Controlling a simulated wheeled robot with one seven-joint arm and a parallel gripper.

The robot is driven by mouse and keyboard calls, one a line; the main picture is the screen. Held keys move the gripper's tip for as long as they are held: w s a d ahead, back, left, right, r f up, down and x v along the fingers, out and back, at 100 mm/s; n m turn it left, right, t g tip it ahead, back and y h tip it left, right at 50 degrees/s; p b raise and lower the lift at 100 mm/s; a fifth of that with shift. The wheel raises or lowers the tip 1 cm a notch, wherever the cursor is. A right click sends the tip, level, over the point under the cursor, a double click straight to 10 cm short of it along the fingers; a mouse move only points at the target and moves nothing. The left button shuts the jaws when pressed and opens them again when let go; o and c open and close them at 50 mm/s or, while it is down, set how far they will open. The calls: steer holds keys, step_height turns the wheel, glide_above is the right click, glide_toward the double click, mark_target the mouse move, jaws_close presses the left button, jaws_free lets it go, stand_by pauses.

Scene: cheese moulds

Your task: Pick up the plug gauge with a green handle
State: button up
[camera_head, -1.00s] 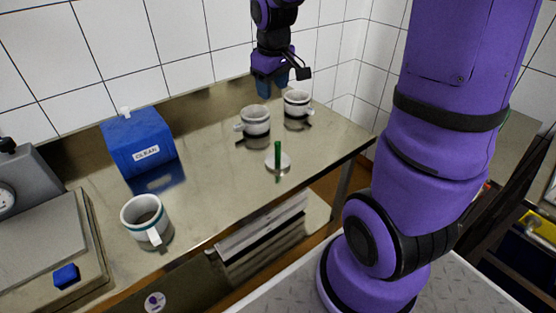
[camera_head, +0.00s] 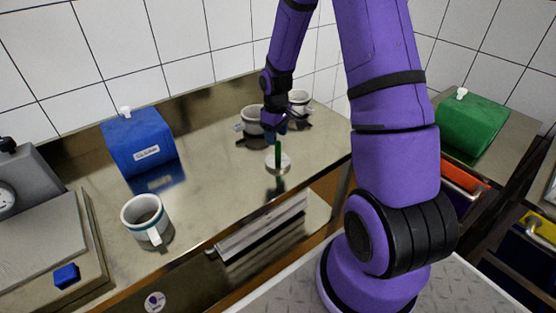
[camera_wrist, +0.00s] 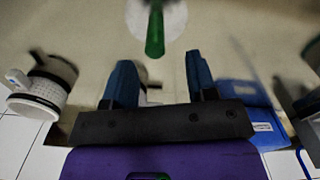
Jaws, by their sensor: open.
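The plug gauge with a green handle (camera_head: 278,152) stands upright on the steel table, its pale round disc (camera_head: 285,163) at the bottom. In the wrist view its green handle (camera_wrist: 155,36) points toward my gripper from the top centre, with the white disc (camera_wrist: 174,14) around it. My gripper (camera_head: 277,131) is close above and just behind the handle in the head view. In the wrist view its two blue fingers (camera_wrist: 160,75) are spread apart with nothing between them, and the handle is beyond their tips.
Two white moulds (camera_head: 247,124) (camera_head: 300,100) stand behind the gauge, partly hidden by my gripper. A white mug-like mould with a teal band (camera_head: 143,212) and a blue container (camera_head: 139,142) are at left. A scale (camera_head: 40,235) fills the left end. A green container (camera_head: 472,122) stands at right.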

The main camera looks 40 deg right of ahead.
mark_target(278, 142)
steer(key=shift+d+f, duration=0.15)
steer(key=shift+f, duration=1.45)
steer(key=shift+d+f, duration=0.15)
steer(key=shift+f, duration=1.4)
steer(key=shift+c, duration=0.4)
jaws_close()
